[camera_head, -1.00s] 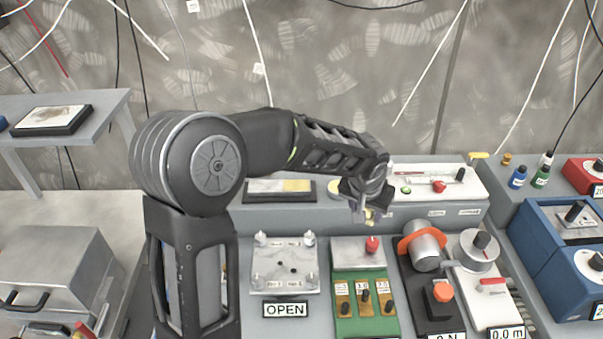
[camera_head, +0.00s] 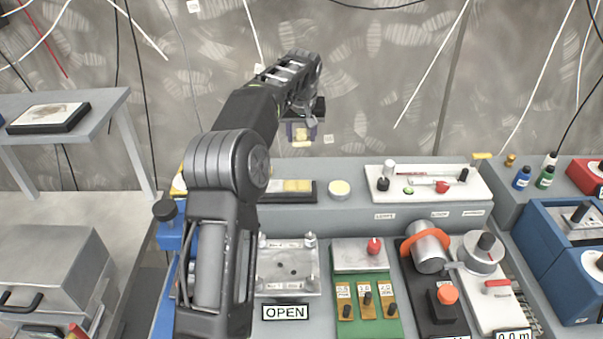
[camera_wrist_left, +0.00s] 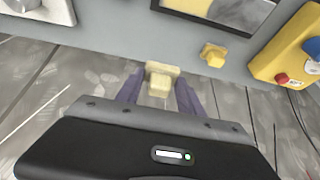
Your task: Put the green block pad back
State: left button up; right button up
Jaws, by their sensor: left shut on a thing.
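My left gripper (camera_head: 301,132) is raised above the back of the bench, in front of the grey wall. It is shut on a small pale yellow block (camera_head: 302,140). In the wrist view the pale block (camera_wrist_left: 161,78) sits between the two purple fingers. No loose green pad shows clearly. A green board (camera_head: 366,318) with several brass, labelled pieces lies on the bench. A dark-framed tray (camera_head: 312,190) with a grey and pale yellow surface lies on the raised back ledge, partly hidden by my left arm. My right gripper is not in view.
A white instrument panel (camera_head: 428,183) stands on the ledge to the right. A metal plate (camera_head: 287,268) with corner posts sits behind an OPEN sign (camera_head: 286,312). An orange-ringed cylinder (camera_head: 428,248) stands right of the green board.

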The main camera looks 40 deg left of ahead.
pick_arm(q)
send_over(301, 170)
jog(key=s+d, duration=0.1)
jog(key=shift+s+f+p, duration=0.1)
jog(key=shift+f+p, duration=0.2)
jog(key=shift+f, duration=2.85)
notch_tip(301, 170, down, 3)
jog(key=shift+f+p, duration=0.2)
jog(key=shift+p, duration=0.2)
jog(key=shift+f, duration=0.15)
jog(key=shift+f, duration=0.25)
jog(key=o, duration=1.2)
jog(key=shift+r, duration=0.1)
jog(key=shift+r, duration=0.1)
